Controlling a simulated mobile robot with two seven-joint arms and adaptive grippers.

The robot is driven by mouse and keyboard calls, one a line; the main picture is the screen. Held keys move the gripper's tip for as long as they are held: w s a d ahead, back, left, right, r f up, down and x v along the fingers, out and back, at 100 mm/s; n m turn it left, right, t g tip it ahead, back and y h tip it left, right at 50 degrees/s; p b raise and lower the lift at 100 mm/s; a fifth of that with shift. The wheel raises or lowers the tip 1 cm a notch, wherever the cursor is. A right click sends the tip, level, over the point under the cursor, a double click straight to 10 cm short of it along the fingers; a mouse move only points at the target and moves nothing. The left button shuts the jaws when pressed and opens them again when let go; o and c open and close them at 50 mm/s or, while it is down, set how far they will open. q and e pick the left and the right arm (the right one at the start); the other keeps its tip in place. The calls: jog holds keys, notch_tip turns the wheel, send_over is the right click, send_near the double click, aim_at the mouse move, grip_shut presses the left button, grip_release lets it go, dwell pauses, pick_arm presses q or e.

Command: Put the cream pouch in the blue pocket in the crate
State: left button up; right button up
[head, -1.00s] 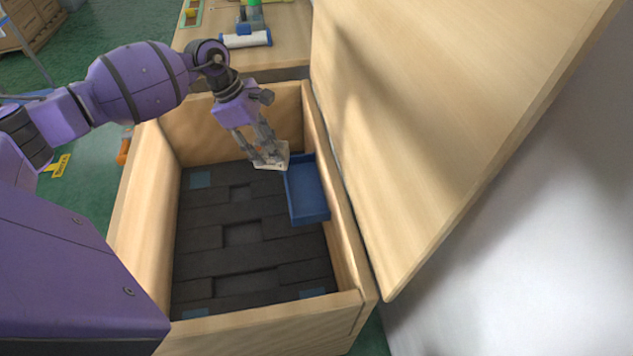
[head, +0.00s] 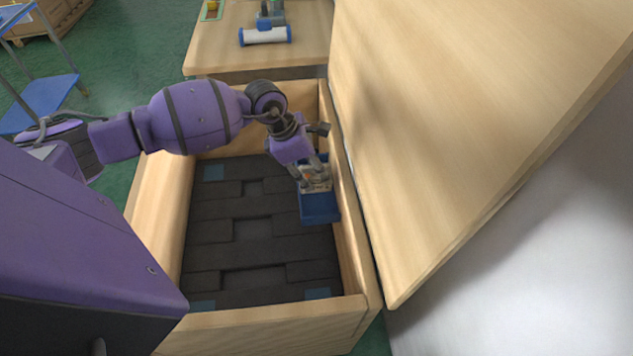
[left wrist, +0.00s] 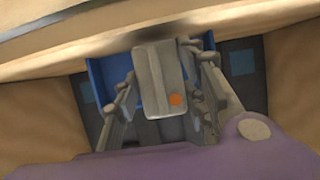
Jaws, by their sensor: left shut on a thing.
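The cream pouch (left wrist: 158,80), with an orange dot, is between the fingers of my left gripper (head: 315,185), which is shut on it. In the left wrist view the fingers of my left gripper (left wrist: 160,95) press its two sides. The blue pocket (head: 320,208) is an open tray along the right wall of the wooden crate (head: 260,322). The pouch is over the far part of the pocket; whether it touches the pocket's floor I cannot tell. The pocket's edge also shows behind the pouch in the left wrist view (left wrist: 97,75). My right gripper is not in view.
The crate's floor is dark foam (head: 255,229) with empty recesses. A large wooden lid (head: 470,110) stands open on the right side. A wooden table (head: 215,50) behind carries a white-and-blue roller (head: 265,36).

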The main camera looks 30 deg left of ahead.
aim_at(317, 185)
pick_arm(q)
jog(key=shift+s+d+f, duration=0.15)
jog(key=shift+d+f, duration=0.15)
jog(key=shift+f, duration=0.1)
jog(key=shift+d+f, duration=0.15)
jog(key=shift+f, duration=0.8)
jog(key=shift+d+f, duration=0.1)
jog(key=shift+f, duration=0.8)
jog(key=o, duration=1.2)
jog(key=shift+f, duration=0.1)
jog(key=v, duration=1.2)
